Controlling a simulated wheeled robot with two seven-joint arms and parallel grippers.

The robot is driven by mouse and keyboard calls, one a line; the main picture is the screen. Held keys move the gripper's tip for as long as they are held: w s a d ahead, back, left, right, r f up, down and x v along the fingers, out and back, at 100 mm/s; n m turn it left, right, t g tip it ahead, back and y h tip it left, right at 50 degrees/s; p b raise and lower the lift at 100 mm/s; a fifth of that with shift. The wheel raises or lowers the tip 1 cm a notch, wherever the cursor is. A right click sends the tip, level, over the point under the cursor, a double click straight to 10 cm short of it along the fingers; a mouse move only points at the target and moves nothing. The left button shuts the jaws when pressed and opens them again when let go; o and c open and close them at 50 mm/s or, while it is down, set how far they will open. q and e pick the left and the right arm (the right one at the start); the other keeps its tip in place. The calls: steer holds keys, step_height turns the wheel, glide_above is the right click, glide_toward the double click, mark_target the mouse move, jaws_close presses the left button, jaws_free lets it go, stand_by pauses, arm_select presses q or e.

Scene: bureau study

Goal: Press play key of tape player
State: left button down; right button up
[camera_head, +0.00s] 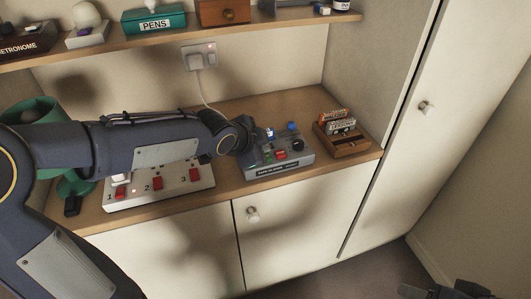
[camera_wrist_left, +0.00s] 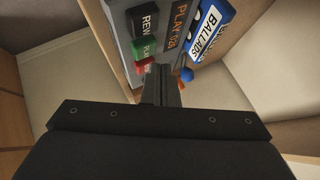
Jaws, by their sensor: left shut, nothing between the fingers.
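The grey tape player (camera_head: 290,164) stands on the wooden counter, right of centre in the head view. Its top carries small green and red keys and a blue knob (camera_head: 292,126). My right gripper (camera_head: 455,290) shows only partly at the bottom right.
A white switch box (camera_head: 150,199) with red switches 1 to 3 stands left of the player, under my left arm. A wooden tray (camera_head: 349,146) with cassettes stands at its right. A green lamp (camera_head: 75,185) is at the left. A shelf (camera_head: 160,38) runs above.

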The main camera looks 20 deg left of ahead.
arm_select(q)
step_height(320, 180, up, 5)
steer(key=p, duration=0.4)
stand_by(0.3)
stand_by(0.5)
steer(key=s+a+n+g+y, duration=0.1)
steer(key=s+a+n, duration=0.25)
steer(key=s, duration=0.35)
steer(key=s+a+n, duration=0.3)
steer(key=s+n, duration=0.1)
steer(key=s, duration=0.3)
steer(key=s+d+f+n+g+h, duration=0.1)
steer(key=s+f+n+g, duration=0.1)
steer(key=s+n, duration=0.5)
steer(key=s+f, duration=0.1)
steer(key=s, duration=0.4)
steer(key=shift+s+h, duration=0.3)
steer(key=shift+s, duration=0.1)
